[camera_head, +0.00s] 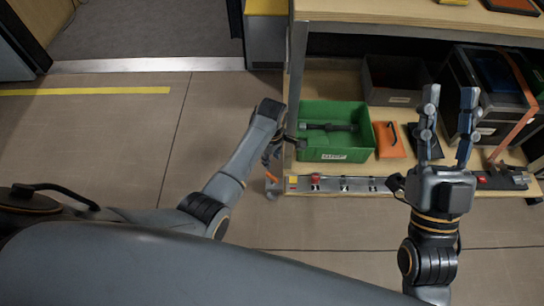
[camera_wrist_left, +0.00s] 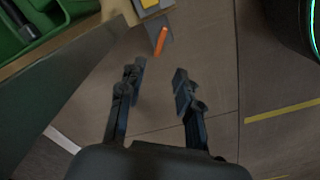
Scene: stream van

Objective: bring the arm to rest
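My left arm comes in from the left in the head view and ends beside the shelf's left post. Its gripper (camera_head: 275,150) is partly hidden by its own wrist there. In the left wrist view the left gripper (camera_wrist_left: 159,75) is open, with nothing between its fingers and floor beyond them. My right gripper (camera_head: 447,105) is in front of the shelf, at the right, with its two fingers apart and pointing up in the picture. It is open and I see nothing between the fingers.
A green bin (camera_head: 360,150) with a dark tool inside stands on the lower shelf. Next to it are an orange item (camera_head: 391,140), a grey bin (camera_head: 392,75) and a dark crate (camera_head: 460,85). A numbered strip (camera_head: 335,185) runs along the shelf edge. The floor (camera_head: 120,130) at left is clear.

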